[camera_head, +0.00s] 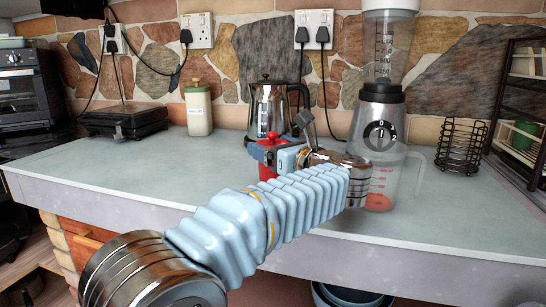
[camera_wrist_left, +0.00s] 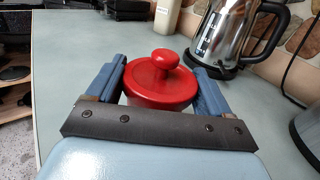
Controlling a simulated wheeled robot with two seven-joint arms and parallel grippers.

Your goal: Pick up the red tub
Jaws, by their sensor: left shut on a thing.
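The red tub (camera_wrist_left: 158,85) has a round lid with a knob on top. In the left wrist view it sits between the two blue fingers of my left gripper (camera_wrist_left: 160,88), which is shut on it. In the head view the tub (camera_head: 267,172) is mostly hidden behind my left gripper (camera_head: 266,152) and arm. A little red shows below the gripper, at the counter. I cannot tell whether the tub touches the counter. My right gripper is in neither view.
A steel kettle (camera_head: 268,108) stands close behind the tub. A blender (camera_head: 380,115) with a clear measuring jug in front is to the right. A cream bottle (camera_head: 198,110) and a black grill (camera_head: 124,120) stand behind left. The counter (camera_head: 110,180) is clear at front left.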

